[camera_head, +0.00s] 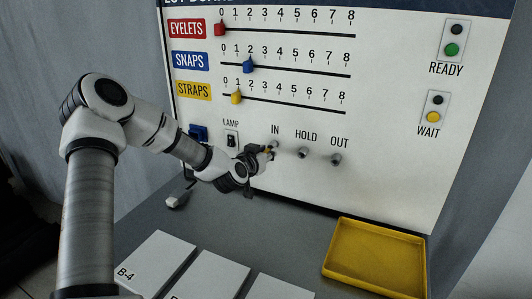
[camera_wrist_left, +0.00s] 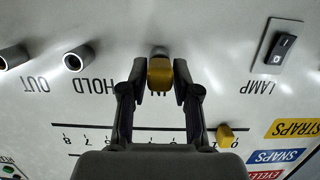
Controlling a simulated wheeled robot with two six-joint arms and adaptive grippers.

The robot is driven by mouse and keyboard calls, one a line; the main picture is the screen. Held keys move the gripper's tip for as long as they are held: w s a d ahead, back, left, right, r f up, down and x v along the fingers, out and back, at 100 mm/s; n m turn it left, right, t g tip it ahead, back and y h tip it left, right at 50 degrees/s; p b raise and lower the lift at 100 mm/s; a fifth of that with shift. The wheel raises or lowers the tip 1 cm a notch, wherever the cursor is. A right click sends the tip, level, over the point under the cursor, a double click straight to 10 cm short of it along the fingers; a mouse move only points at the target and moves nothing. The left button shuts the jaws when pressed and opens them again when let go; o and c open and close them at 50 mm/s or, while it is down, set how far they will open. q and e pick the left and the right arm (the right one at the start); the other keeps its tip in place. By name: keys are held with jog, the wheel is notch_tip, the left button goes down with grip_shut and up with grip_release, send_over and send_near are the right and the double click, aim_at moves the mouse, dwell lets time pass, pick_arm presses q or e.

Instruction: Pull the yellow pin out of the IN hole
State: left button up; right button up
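The yellow pin (camera_wrist_left: 160,75) sits at the IN hole (camera_wrist_left: 158,51) of the panel, with its yellow head standing out from the panel. In the head view only a small bit of the pin (camera_head: 268,150) shows between my fingers. My left gripper (camera_wrist_left: 160,80) has one finger on each side of the pin's head, with hardly any gap showing, and looks closed on it. In the head view the left gripper (camera_head: 266,155) reaches the panel just below the IN label. My right gripper is in neither view.
The HOLD hole (camera_head: 302,153) and OUT hole (camera_head: 336,159) are to the right. The LAMP switch (camera_head: 231,139) is left of the gripper. Sliders are above. A yellow tray (camera_head: 345,272) and white cards (camera_head: 211,279) lie on the grey table.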

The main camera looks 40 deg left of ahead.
pick_arm(q)
jog(key=shift+w+f, duration=0.1)
grip_shut()
jog(key=shift+f+p+v, duration=0.2)
jog(key=shift+p+v, duration=0.7)
jog(key=shift+v, duration=0.1)
jog(key=shift+f+p+v, duration=0.2)
jog(key=shift+p+v, duration=0.7)
jog(key=shift+v, duration=0.05)
jog(key=shift+f+p+v, duration=0.15)
jog(key=shift+p+v, duration=0.75)
jog(key=shift+v, duration=0.1)
